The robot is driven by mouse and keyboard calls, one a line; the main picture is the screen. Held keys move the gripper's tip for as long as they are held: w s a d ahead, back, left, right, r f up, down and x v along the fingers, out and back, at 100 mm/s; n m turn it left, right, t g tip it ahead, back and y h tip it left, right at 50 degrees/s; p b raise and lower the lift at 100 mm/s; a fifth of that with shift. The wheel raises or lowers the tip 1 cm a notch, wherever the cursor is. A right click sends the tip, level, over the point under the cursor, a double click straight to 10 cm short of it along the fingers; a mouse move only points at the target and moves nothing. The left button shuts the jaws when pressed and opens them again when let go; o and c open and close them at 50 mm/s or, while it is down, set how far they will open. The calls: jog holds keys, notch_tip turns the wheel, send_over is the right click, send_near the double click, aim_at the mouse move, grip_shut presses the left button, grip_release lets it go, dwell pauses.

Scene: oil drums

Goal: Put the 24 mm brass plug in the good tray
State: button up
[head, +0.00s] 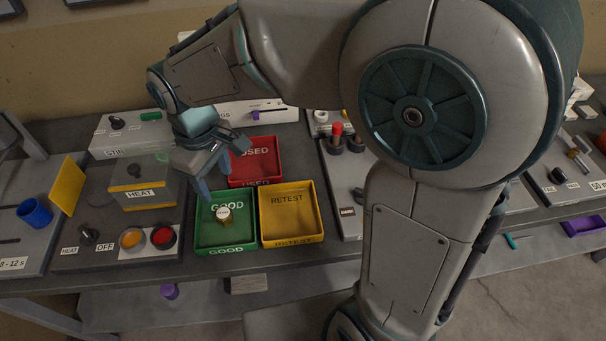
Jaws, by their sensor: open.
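The good tray (238,243) is green, with GOOD on its floor and front wall. Inside it, near the middle, sits a small brass plug (225,221) with a white labelled top. The label is too small to read, so I cannot confirm the 24 mm size. My gripper (213,184) is open, with blue-grey fingers pointing down above the back part of the good tray. It appears empty and apart from the plug, which shows clear in front of the fingers.
A red USED tray (270,178) stands behind, and a yellow RETEST tray (290,230) stands directly right of the good tray. A HEAT box (142,194) and a panel with orange and red buttons (163,237) are to the left. My arm hides much of the right bench.

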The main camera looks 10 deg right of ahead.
jog(key=s+d+r+m+t, duration=0.1)
jog(key=s+d+m, duration=0.2)
jog(key=d, duration=0.8)
jog(key=s+d+m+t, duration=0.2)
jog(key=s+d+m, duration=0.2)
jog(key=d+m, duration=0.4)
jog(key=d, duration=0.2)
jog(key=shift+s+d+r, duration=0.2)
jog(key=shift+d+r, duration=0.15)
jog(key=shift+d, duration=0.05)
